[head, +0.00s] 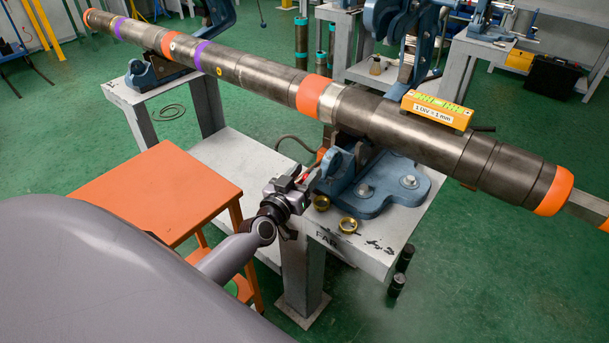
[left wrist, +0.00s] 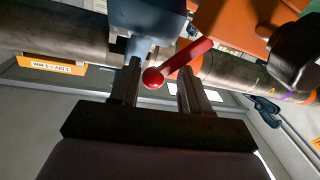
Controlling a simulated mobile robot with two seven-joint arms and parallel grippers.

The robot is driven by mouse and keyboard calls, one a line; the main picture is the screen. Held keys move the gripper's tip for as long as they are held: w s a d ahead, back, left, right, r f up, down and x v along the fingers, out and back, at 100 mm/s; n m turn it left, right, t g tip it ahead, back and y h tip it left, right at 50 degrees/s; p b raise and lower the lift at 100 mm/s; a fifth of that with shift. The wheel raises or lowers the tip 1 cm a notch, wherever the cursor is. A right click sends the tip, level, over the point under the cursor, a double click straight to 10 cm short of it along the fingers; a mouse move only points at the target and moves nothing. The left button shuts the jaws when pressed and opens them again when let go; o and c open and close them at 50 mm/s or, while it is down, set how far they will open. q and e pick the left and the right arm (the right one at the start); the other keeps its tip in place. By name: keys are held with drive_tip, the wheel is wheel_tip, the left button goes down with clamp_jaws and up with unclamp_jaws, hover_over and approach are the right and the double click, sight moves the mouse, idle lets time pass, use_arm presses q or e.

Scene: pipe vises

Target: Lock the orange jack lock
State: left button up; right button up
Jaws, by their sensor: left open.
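The orange jack lock (left wrist: 240,28) shows as an orange block in the upper right of the left wrist view. A red lever with a ball end (left wrist: 185,62) reaches down from beside it. My left gripper (left wrist: 158,70) is open, with the lever's ball between its two fingers; I cannot tell whether they touch it. In the head view, my left gripper (head: 305,178) is below the long pipe (head: 258,78), just left of the blue vise base (head: 385,192). The jack is mostly hidden there behind the gripper and vise. My right gripper is not in view.
The pipe spans the space above my gripper. An orange level gauge (head: 437,110) sits on it. An orange stool (head: 160,190) stands at the left.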

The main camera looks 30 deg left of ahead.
use_arm(q)
drive_tip(key=shift+w, duration=0.1)
clamp_jaws()
drive_tip(key=shift+d, duration=0.1)
drive_tip(key=shift+d+f+m, duration=0.2)
drive_tip(key=shift+m, duration=0.35)
drive_tip(key=shift+d+f+m, duration=0.15)
drive_tip(key=shift+m, duration=0.4)
drive_tip(key=shift+d+f, duration=0.1)
drive_tip(key=shift+s, duration=0.2)
unclamp_jaws()
drive_tip(key=shift+f, duration=0.1)
